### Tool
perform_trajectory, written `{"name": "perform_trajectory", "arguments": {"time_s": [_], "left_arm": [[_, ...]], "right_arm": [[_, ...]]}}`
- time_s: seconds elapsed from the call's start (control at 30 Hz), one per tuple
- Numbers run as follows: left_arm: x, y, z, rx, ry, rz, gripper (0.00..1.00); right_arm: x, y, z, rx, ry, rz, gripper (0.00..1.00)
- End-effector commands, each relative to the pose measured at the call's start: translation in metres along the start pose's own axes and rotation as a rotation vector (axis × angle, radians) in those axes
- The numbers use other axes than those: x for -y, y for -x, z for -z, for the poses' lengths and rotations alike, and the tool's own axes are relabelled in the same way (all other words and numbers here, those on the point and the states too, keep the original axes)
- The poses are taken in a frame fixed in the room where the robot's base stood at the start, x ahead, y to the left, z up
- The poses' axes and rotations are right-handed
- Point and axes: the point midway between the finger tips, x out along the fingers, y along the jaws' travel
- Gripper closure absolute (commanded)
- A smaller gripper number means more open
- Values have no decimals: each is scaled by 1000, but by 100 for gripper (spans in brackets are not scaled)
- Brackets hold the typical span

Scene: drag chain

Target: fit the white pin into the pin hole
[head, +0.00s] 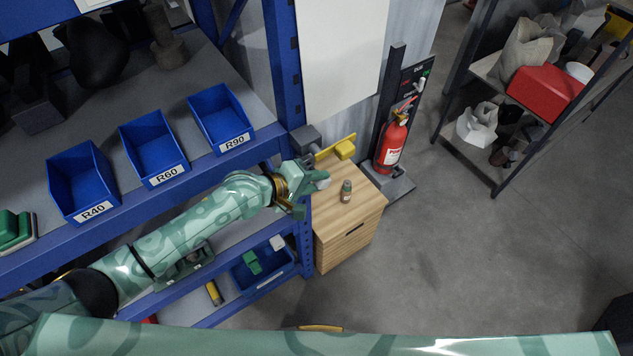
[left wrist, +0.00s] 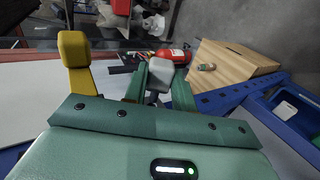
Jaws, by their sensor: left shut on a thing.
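My left gripper (head: 312,184) is at the blue rack's right post, over the back left of the wooden cabinet. It is shut on the white pin (head: 322,184), whose pale blunt end shows past the fingers. In the left wrist view the pin (left wrist: 160,70) sits between the green fingers of the gripper (left wrist: 158,88). I cannot make out the pin hole. My right gripper is not in view.
A small bottle (head: 346,191) stands on the wooden cabinet (head: 365,205), right of the gripper. A fire extinguisher (head: 391,145) stands behind it. Blue bins (head: 152,148) line the rack shelf on the left. The floor (head: 480,250) at right is clear.

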Motion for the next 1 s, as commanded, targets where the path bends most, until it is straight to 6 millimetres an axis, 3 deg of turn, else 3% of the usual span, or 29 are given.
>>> {"name": "perform_trajectory", "arguments": {"time_s": [1.0], "left_arm": [[0, 0, 26, -1, 0, 0, 100]], "right_arm": [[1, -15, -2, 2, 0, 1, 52]]}}
